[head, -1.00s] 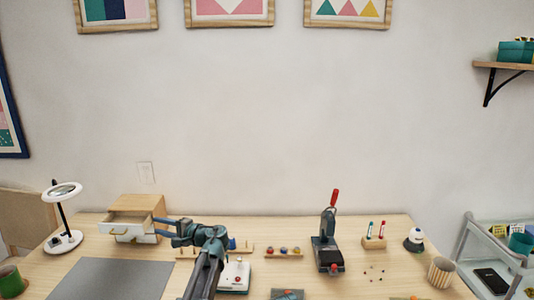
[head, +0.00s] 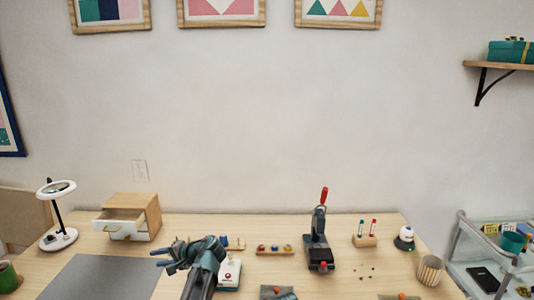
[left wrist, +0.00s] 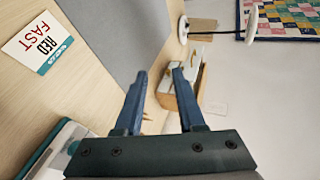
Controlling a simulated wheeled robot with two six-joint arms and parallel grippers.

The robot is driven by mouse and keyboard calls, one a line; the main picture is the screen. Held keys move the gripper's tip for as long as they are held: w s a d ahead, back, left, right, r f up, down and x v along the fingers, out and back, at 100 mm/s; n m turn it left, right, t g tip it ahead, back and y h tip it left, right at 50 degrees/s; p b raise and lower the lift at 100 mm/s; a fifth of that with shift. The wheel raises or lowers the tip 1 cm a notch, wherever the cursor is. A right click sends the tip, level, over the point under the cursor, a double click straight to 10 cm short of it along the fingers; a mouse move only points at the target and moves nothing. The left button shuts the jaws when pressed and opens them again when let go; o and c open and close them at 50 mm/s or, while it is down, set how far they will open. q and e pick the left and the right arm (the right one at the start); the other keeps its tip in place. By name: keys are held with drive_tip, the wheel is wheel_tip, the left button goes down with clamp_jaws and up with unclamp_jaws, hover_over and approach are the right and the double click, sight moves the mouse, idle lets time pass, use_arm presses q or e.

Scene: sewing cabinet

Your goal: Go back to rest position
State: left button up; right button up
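My left gripper (head: 158,258) is open, with nothing between its fingers. It is over the table just right of the grey mat (head: 95,280), in front of and apart from the small wooden drawer cabinet (head: 152,212). The cabinet stands at the back left with a white-fronted drawer (head: 123,228) pulled out. In the left wrist view both blue fingers (left wrist: 157,75) are spread, with the cabinet (left wrist: 187,100) beyond them. My right gripper is out of view.
A white magnifier lamp (head: 58,238) stands left of the cabinet. A white device (head: 229,274) is right of my left arm. A black press with a red handle (head: 318,245) stands further right.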

use_arm(q)
drive_tip(key=s+d+f+n+h, duration=0.1)
drive_tip(key=s+d+f+h, duration=0.1)
drive_tip(key=s+f, duration=0.1)
drive_tip(key=s+d+f+g+h, duration=0.1)
drive_tip(key=s+d+f+h, duration=0.1)
drive_tip(key=s+f, duration=0.1)
drive_tip(key=s+d+f+n+g+h, duration=0.1)
drive_tip(key=s+d+f+h, duration=0.1)
drive_tip(key=s, duration=0.3)
drive_tip(key=shift+d+f+n, duration=0.2)
drive_tip(key=shift+f+n, duration=0.1)
drive_tip(key=shift+f, duration=0.2)
drive_tip(key=s+d+f+m+g+h+b, duration=0.1)
drive_tip(key=s+d+f+h+b, duration=0.1)
drive_tip(key=s+d+f+b, duration=0.4)
drive_tip(key=s+d+f+g+h+b, duration=0.1)
drive_tip(key=s+d+f, duration=0.25)
drive_tip(key=d, duration=0.55)
drive_tip(key=s+d+f+m+g+h+b, duration=0.1)
drive_tip(key=s+d+f+h+b, duration=0.1)
drive_tip(key=s+d+f+b, duration=0.35)
wheel_tip(320, 180, up, 18)
drive_tip(key=d+p, duration=0.1)
drive_tip(key=p, duration=1.7)
drive_tip(key=shift+f+t, duration=0.25)
drive_tip(key=shift+t, duration=0.05)
drive_tip(key=shift+w, duration=0.1)
